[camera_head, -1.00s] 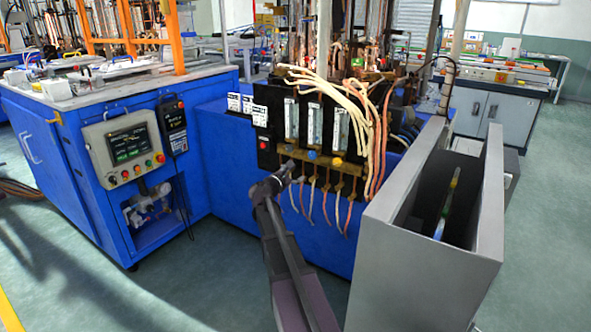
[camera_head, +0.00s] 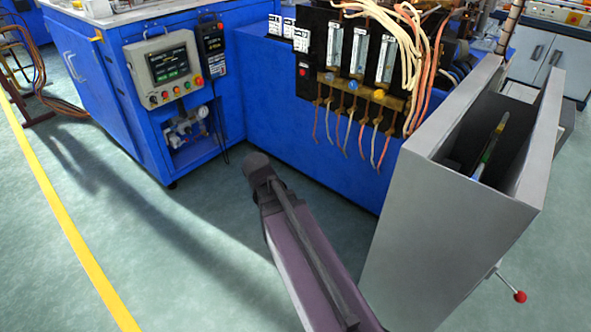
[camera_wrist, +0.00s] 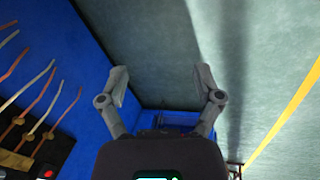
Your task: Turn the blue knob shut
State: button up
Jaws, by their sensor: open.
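The blue knob (camera_head: 352,85) sits in the middle of a row on the brass strip below the flow tubes, between a grey knob (camera_head: 328,76) and an orange knob (camera_head: 378,94). How far it is turned is too small to tell. My gripper (camera_wrist: 167,88) is open and empty in the wrist view, over the floor beside the blue cabinet. In the head view my arm's end is below and left of the knobs, well apart from them; the fingers are hidden there. I cannot make out the blue knob in the wrist view.
Several thin hoses (camera_head: 349,132) hang below the knobs, and pale and orange hoses loop above. A grey metal housing (camera_head: 440,240) stands close on the right. A control panel (camera_head: 165,68) is on the left cabinet. The floor (camera_head: 130,215) at left is clear.

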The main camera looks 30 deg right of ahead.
jog(key=s+a+m+g+y, duration=0.1)
jog(key=s+a+y, duration=0.1)
jog(key=s+a, duration=0.3)
jog(key=shift+a+f+m+y, duration=0.3)
jog(key=shift+a+y, duration=0.1)
jog(key=shift+a, duration=0.65)
jog(key=c, duration=0.4)
jog(key=shift+o, duration=0.2)
jog(key=shift+s, duration=0.25)
